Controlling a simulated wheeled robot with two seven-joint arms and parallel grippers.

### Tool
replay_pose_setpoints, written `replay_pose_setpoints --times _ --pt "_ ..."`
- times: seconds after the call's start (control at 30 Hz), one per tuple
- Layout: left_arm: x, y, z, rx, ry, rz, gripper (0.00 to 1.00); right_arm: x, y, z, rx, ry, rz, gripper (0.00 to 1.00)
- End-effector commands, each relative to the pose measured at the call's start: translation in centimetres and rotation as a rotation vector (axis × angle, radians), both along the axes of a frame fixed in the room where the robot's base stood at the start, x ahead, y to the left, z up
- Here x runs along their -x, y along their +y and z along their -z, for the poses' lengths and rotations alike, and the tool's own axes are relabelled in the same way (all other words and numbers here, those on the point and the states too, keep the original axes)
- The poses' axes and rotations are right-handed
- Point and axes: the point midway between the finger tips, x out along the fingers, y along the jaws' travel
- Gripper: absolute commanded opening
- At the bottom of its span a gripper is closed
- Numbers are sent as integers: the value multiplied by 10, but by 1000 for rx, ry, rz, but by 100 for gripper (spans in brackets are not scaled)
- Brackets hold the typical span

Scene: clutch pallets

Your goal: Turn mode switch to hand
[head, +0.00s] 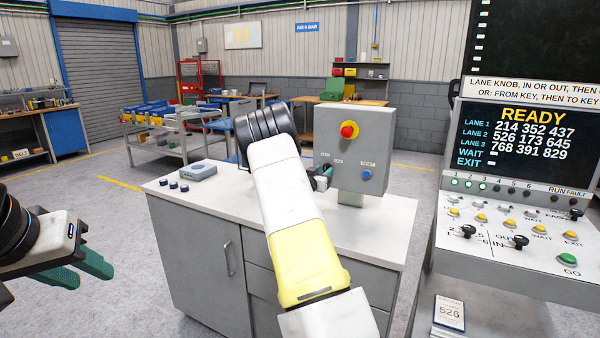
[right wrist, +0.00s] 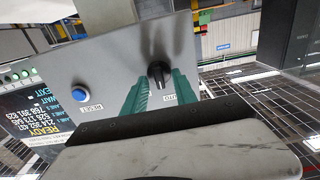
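The grey control box (head: 372,130) stands on a post on the cabinet top. It bears a red button on a yellow collar (head: 349,130) and a blue reset button (head: 367,174). The mode switch is a black knob (right wrist: 159,74), clear in the right wrist view beside a label that seems to read AUTO. My right gripper (head: 323,177) is at the box face; in the right wrist view its green fingers (right wrist: 161,88) are apart, one on each side of the knob. Contact cannot be told. My left gripper (head: 96,276) is open and empty at the lower left.
The cabinet top (head: 230,195) carries a small grey box (head: 197,171) and several dark round pieces (head: 173,185) at its left. A console (head: 515,200) with a READY display stands close on the right. The floor left of the cabinet is clear.

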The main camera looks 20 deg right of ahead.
Motion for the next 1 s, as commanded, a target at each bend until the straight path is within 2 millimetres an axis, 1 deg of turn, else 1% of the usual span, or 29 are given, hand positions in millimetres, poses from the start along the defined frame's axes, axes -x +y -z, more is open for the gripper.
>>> replay_pose_setpoints --times 0.23,0.27,0.4,0.43,0.77,1.0 --pt "0 0 0 0 0 0 36 -1 -1 0 -1 1 -1 34" --pt "0 0 0 0 0 0 36 -1 -1 0 -1 1 -1 32" --pt "0 0 0 0 0 0 36 -1 -1 0 -1 1 -1 4" --pt "0 0 0 0 0 0 36 -1 -1 0 -1 1 -1 0" --pt "0 0 0 0 0 0 36 -1 -1 0 -9 -8 -1 0" --pt "0 0 0 0 0 0 36 0 -2 0 -66 -75 0 0"
